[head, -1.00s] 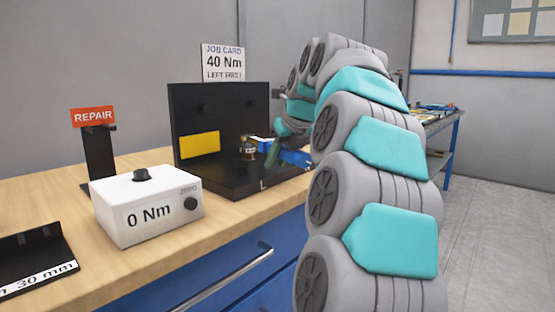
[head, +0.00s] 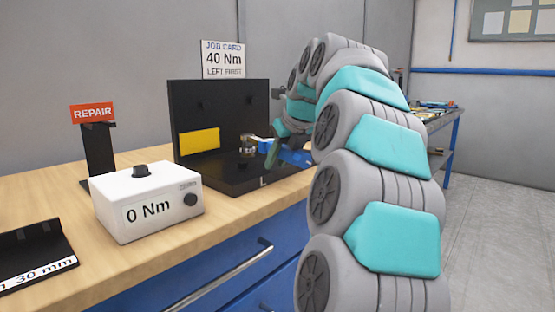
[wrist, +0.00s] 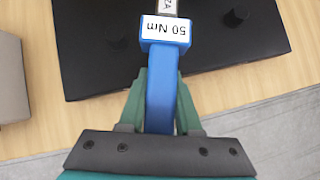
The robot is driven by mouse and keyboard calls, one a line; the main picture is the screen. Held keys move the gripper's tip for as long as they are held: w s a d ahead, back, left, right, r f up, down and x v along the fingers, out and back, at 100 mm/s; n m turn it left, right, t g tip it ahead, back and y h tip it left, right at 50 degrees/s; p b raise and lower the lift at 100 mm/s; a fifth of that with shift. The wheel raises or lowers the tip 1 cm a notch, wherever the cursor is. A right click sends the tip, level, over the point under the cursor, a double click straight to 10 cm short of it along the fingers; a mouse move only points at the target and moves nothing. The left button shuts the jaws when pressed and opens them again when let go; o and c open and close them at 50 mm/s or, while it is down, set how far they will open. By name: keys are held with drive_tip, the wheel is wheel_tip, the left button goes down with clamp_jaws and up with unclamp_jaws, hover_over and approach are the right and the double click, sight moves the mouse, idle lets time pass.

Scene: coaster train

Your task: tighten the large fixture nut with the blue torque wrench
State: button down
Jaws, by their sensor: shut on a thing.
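My gripper (wrist: 163,90) is shut on the blue torque wrench (wrist: 163,60), with one green finger on each side of its handle. The wrench carries a white "50 Nm" label, and its metal shaft runs out of the top of the wrist view. In the head view, the wrench (head: 296,157) reaches left over the black fixture (head: 222,110), its metal head (head: 248,143) above the base plate. The wrench head is cut off in the wrist view. I cannot clearly make out the large nut or whether the head touches it.
A white box reading "0 Nm" (head: 150,204) stands on the wooden bench (head: 225,228), left of the fixture. A "REPAIR" stand (head: 98,150), a job card reading "40 Nm LEFT FIRST" (head: 222,60) and a black "30 mm" holder (head: 35,250) are nearby.

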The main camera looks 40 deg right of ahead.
drive_tip(key=shift+f, duration=0.15)
idle(0.5)
drive_tip(key=shift+w+a+m+h, duration=0.15)
drive_tip(key=shift+a+m+h, duration=0.2)
drive_tip(key=shift+a, duration=0.25)
idle(0.3)
